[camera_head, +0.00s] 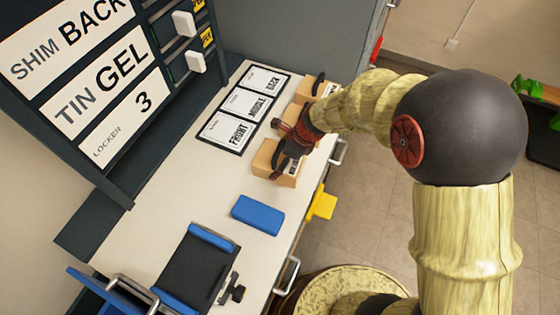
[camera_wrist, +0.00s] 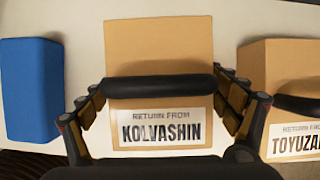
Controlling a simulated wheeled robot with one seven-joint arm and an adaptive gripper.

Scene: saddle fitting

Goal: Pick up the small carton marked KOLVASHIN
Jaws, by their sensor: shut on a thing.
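The small tan carton (camera_wrist: 158,45) marked KOLVASHIN is in the middle of the wrist view, its white label facing me and a black bar across its top. In the head view the carton (camera_head: 266,157) is at the counter's front edge, partly hidden by my gripper (camera_head: 284,158). My gripper (camera_wrist: 160,96) is shut on this carton, one jointed finger along each side. I cannot tell whether the carton rests on the counter or is slightly clear of it.
A carton marked TOYUZA…, its label cut off (camera_wrist: 282,65), stands close on the right in the wrist view. A blue block (camera_head: 257,215) lies on the left side. A framed FRONT, MIDDLE, BACK card (camera_head: 243,152) and a black-and-blue stand (camera_head: 195,270) are on the counter.

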